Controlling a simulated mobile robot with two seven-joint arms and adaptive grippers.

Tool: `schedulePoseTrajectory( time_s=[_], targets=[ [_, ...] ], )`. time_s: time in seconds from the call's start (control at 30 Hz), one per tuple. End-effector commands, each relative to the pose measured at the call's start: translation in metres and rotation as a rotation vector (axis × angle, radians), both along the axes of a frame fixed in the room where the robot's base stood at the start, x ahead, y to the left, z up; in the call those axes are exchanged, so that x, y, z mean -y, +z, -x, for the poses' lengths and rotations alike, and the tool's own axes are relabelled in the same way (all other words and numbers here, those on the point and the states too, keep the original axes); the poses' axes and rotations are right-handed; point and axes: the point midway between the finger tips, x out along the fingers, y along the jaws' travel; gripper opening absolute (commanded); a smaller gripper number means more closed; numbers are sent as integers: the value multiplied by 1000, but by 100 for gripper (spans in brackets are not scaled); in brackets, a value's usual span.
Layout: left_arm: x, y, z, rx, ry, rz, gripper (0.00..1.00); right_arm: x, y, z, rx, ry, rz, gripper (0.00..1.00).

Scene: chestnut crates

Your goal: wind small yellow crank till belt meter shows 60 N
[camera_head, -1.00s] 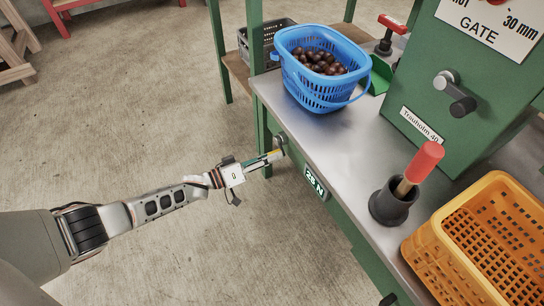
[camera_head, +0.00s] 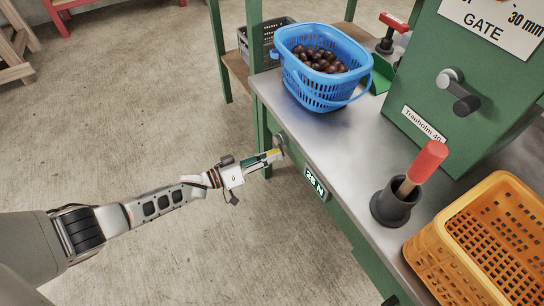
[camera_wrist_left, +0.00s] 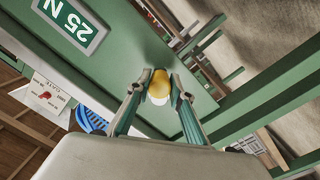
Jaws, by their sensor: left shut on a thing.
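The small yellow crank (camera_head: 273,153) is on the green front of the bench, and its yellow knob (camera_wrist_left: 159,78) shows between the fingertips in the left wrist view. My left gripper (camera_head: 268,157) is shut on this knob; its two fingers (camera_wrist_left: 159,92) sit on either side of it. The crank's arm is mostly hidden. The belt meter (camera_head: 316,183) is a lit display just right of the crank on the bench front. In the left wrist view the meter (camera_wrist_left: 70,22) appears upside down and reads 25 N. My right gripper is not in view.
On the metal bench top (camera_head: 330,148) stand a blue basket (camera_head: 318,97) of chestnuts, a black cup (camera_head: 392,207) with a red-handled tool, and an orange crate (camera_head: 425,250). A green machine (camera_head: 430,120) with a dark crank stands behind. Open concrete floor lies left of the bench.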

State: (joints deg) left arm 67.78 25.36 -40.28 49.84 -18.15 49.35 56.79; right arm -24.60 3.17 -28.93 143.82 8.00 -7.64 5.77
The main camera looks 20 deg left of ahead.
Motion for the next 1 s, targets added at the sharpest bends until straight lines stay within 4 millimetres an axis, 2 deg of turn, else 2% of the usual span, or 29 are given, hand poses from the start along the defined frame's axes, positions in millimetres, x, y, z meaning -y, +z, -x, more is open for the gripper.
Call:
schedulePoseTrajectory(
  time_s=[0.1, 0.4, 1.0],
  targets=[
    [-2, -7, 0, 56, -1, -77, 0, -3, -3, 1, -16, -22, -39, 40],
    [-10, -11, -7, 234, -1, -302, 0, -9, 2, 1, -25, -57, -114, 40],
    [-29, -12, -22, 585, 0, -753, 0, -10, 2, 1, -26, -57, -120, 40]
  ],
)
